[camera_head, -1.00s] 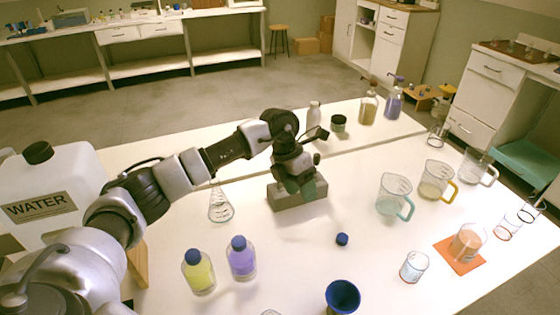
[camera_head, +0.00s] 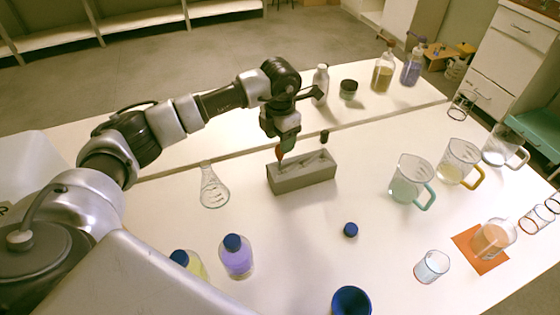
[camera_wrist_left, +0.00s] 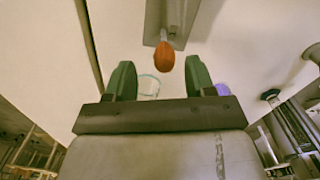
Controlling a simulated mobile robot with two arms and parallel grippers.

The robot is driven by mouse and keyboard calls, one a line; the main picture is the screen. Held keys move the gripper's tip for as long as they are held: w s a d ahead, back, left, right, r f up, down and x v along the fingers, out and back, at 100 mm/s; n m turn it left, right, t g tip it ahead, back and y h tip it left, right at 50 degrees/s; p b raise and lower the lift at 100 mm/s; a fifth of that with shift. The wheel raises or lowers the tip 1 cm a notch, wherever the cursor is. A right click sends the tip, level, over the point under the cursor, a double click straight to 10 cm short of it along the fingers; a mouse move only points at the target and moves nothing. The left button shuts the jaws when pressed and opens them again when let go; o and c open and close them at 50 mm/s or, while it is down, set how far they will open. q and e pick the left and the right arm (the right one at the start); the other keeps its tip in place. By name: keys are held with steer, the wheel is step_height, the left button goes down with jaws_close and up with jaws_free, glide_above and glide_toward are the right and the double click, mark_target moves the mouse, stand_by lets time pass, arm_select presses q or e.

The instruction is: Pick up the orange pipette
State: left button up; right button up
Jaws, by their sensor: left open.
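The orange pipette (camera_head: 280,153) stands at the left end of a grey block holder (camera_head: 303,177) on the white table. In the left wrist view its orange bulb (camera_wrist_left: 164,57) shows just ahead of the fingertips, roughly centred between them, with the grey holder (camera_wrist_left: 152,22) behind it. My left gripper (camera_head: 282,137) is above the holder's left end, close over the pipette. Its two green fingers (camera_wrist_left: 160,78) are apart with nothing between them. The pipette's lower part is hidden in the holder. My right gripper is not in view.
An empty conical flask (camera_head: 213,187) stands left of the holder. A purple bottle (camera_head: 237,257) and a yellow bottle (camera_head: 190,264) stand in front. Beakers with handles (camera_head: 408,181) stand to the right. A blue cap (camera_head: 350,229) lies on clear table in front of the holder.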

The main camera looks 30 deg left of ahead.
arm_select(q)
steer(key=shift+s+d+f+p, duration=0.1)
steer(key=shift+s+f+p, duration=0.1)
steer(key=shift+f, duration=0.9)
steer(key=shift+s+f+p, duration=0.1)
steer(key=shift+f+p, duration=0.05)
steer(key=shift+f, duration=0.95)
steer(key=shift+c, duration=0.3)
steer(key=c, duration=0.6)
step_height(320, 180, up, 10)
steer(key=shift+r+b, duration=0.1)
steer(key=shift+b, duration=0.55)
